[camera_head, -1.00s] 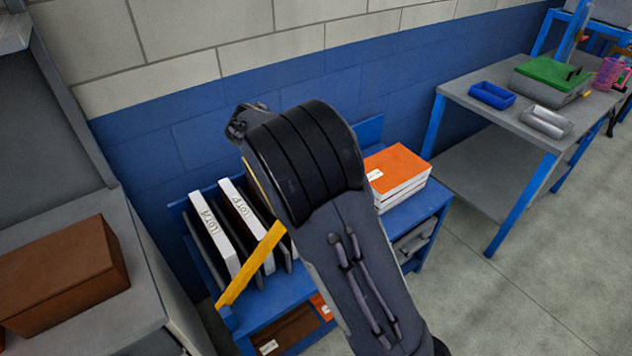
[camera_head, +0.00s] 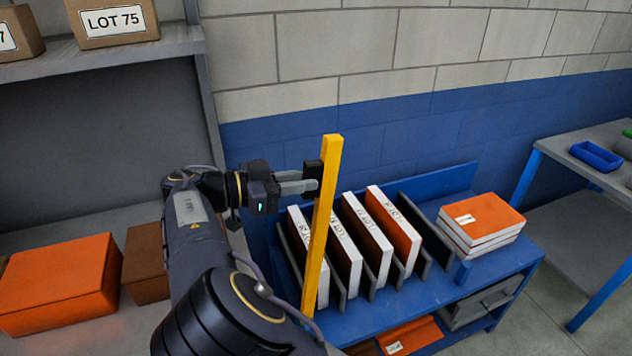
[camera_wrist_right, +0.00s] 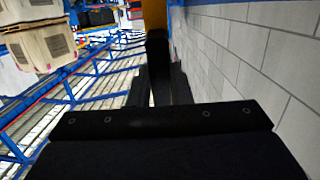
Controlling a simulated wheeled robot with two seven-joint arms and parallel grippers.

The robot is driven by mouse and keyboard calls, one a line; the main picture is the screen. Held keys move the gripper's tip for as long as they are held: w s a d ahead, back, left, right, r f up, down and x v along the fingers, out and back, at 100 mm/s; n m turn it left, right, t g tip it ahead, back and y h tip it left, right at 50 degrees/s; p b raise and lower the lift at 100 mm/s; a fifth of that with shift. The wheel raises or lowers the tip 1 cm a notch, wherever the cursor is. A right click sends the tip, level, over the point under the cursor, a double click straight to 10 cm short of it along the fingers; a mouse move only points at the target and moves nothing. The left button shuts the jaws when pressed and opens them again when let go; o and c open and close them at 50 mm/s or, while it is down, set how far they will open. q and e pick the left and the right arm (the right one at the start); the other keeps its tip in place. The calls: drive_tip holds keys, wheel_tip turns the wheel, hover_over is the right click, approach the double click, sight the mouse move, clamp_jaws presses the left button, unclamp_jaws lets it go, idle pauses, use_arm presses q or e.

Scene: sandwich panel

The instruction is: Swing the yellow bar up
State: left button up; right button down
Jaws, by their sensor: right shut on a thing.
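The yellow bar (camera_head: 320,225) stands nearly upright in the head view, leaning slightly, in front of the left end of the blue rack. Its lower end is near the rack's front left edge. My right gripper (camera_head: 312,181) is shut on the yellow bar near its upper part, reaching it from the left. In the right wrist view the yellow bar (camera_wrist_right: 155,14) shows at the top, beyond the dark fingers (camera_wrist_right: 158,85). The exact finger contact is dark and hard to see. My left gripper is not in view.
The blue rack (camera_head: 432,296) holds several white and orange panels between dividers. A stack of orange-topped panels (camera_head: 482,222) lies at its right. Grey shelving (camera_head: 100,55) with boxes stands at the left. A brick wall (camera_head: 420,60) is behind. Floor shows at lower right.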

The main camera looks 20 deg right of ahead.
drive_tip(key=shift+s+a+f, duration=0.1)
drive_tip(key=shift+a, duration=0.4)
drive_tip(key=c, duration=1.3)
unclamp_jaws()
drive_tip(key=a, duration=0.2)
drive_tip(key=a+b, duration=0.1)
drive_tip(key=a, duration=0.4)
drive_tip(key=shift+s+a+r, duration=0.25)
drive_tip(key=shift+a+r, duration=0.1)
drive_tip(key=shift+a, duration=0.05)
